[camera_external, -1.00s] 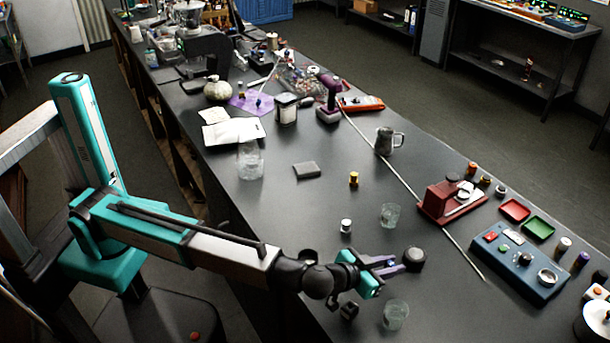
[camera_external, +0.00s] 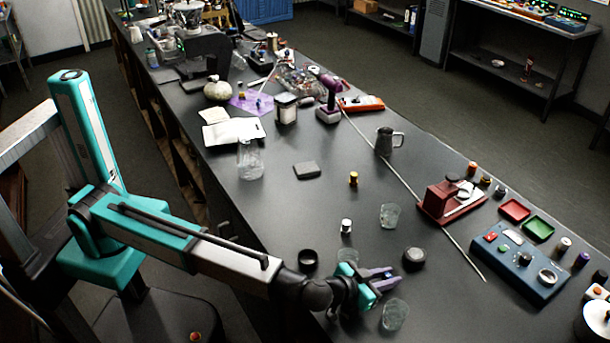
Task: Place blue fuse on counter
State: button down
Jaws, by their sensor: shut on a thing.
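My gripper (camera_external: 388,277) is at the front of the dark counter (camera_external: 285,215), low over its surface. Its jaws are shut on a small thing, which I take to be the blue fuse. The fingers mostly hide it, so its colour and shape are not clear. I cannot tell whether it touches the counter.
A dark round knob (camera_external: 414,258) is close to the right. A silver-topped cylinder (camera_external: 346,227), a black ring-like piece (camera_external: 307,259) and a blue device (camera_external: 520,262) are nearby.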

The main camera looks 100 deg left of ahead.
jog(key=shift+f, duration=0.3)
jog(key=c, duration=1.5)
grip_release()
jog(key=shift+c, duration=0.2)
jog(key=shift+r, duration=0.2)
jog(key=b+v, duration=0.2)
jog(key=v, duration=0.9)
jog(key=shift+s+d, duration=0.3)
jog(key=shift+d+r, duration=0.1)
